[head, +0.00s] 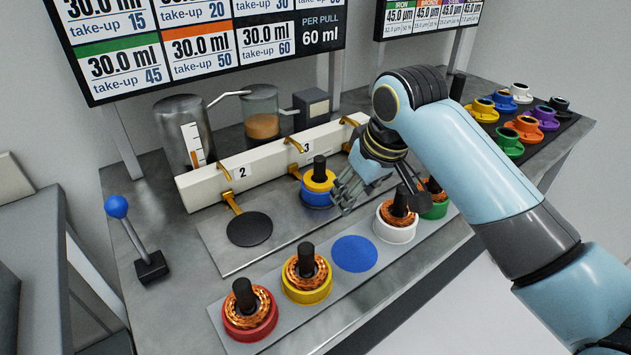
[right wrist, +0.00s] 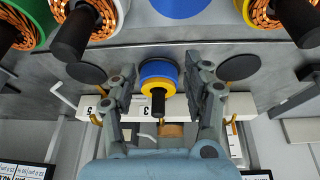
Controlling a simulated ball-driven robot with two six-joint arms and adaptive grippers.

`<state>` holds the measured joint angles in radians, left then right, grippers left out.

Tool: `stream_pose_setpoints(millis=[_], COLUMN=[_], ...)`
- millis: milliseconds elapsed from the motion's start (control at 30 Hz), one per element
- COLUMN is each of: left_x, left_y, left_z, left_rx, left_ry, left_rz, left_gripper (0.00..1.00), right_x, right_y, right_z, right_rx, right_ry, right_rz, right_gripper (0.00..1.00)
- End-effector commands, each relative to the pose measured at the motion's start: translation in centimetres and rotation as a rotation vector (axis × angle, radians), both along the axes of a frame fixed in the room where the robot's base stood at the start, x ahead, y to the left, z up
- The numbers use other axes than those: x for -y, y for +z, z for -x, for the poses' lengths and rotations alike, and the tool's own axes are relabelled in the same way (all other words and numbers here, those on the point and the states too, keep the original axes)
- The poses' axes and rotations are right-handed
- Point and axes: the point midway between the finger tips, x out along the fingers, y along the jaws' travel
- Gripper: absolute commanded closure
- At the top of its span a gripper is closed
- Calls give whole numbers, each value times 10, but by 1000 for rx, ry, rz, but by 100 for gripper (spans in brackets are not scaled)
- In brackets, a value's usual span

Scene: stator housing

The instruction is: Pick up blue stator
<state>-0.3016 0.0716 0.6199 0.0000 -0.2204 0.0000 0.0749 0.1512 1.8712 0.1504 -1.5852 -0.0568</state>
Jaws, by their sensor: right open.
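The blue stator (head: 318,190) stands upright at the station marked 3, with a yellow band on top and a black post. It also shows in the right wrist view (right wrist: 158,72), lined up between the two fingers. My right gripper (head: 380,190) is open and empty. In the head view it is just to the right of the stator, with one finger close to it; whether they touch I cannot tell. It also shows in the right wrist view (right wrist: 160,80). My left gripper is not in view.
Red (head: 250,312), yellow (head: 306,278), white (head: 397,220) and green (head: 434,203) stators stand along the front strip, with a bare blue disc (head: 355,253) among them. A white numbered rail (head: 262,160) runs behind. A blue-knobbed lever (head: 117,207) stands left.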

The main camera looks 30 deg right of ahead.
Motion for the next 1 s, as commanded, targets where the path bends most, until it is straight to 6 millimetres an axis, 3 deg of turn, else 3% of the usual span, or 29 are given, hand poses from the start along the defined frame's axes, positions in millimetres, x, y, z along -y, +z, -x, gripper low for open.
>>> stream_pose_setpoints(millis=[33, 100, 200, 300, 1000], left_x=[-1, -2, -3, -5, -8], left_y=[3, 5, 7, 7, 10], left_z=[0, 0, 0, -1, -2], left_rx=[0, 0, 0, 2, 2], left_ry=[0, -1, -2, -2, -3], left_rz=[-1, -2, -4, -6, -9], left_gripper=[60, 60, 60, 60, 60], right_x=[2, 2, 3, 3, 0], right_y=[21, 44, 67, 75, -8], right_z=[-23, -48, -71, -81, -121], right_rx=[16, 27, 33, 33, 33], right_ry=[4, 14, 23, 27, 28], right_rz=[-6, -16, -28, -34, -36], right_gripper=[50, 50, 50, 50, 50])
